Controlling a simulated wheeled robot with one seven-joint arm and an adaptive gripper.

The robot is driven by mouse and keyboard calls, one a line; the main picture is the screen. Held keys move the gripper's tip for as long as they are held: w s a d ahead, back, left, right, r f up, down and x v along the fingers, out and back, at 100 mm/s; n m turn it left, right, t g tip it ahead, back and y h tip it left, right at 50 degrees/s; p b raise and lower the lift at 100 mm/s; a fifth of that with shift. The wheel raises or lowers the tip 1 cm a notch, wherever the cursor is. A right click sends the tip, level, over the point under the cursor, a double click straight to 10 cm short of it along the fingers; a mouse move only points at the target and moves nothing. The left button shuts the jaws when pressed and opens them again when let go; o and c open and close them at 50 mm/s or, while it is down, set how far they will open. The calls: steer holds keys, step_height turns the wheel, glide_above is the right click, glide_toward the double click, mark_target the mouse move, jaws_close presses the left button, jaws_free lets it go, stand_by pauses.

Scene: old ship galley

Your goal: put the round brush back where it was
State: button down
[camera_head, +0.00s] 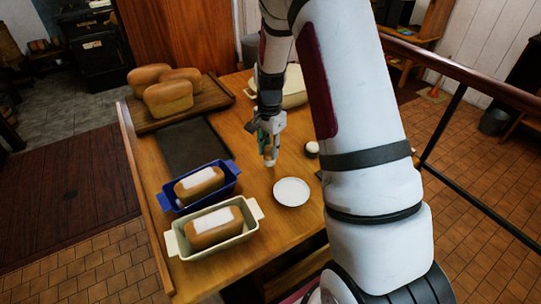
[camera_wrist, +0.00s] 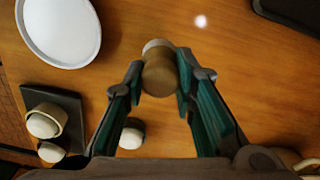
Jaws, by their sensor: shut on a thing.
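The round brush is a short wooden cylinder with a pale end. In the wrist view the brush (camera_wrist: 160,74) sits between the fingertips of my gripper (camera_wrist: 159,78), which is shut on it. In the head view my gripper (camera_head: 268,146) points down over the wooden table, with the brush (camera_head: 269,160) at its tips, behind the white plate (camera_head: 291,192). The pale end faces the table. I cannot tell whether it touches the wood. No marked place for the brush can be made out.
Two loaf pans, blue (camera_head: 232,185) and cream (camera_head: 235,239), stand at the front left. Loaves lie on a wooden board (camera_head: 216,93) behind a dark mat (camera_head: 192,146). A small pale-topped round thing (camera_wrist: 132,135) and a dark square stand (camera_wrist: 70,103) with a cream cup are nearby.

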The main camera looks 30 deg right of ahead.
mark_target(269, 156)
steer(key=shift+f, duration=1.55)
steer(key=shift+f, duration=0.15)
steer(key=c, duration=1.3)
jaws_free()
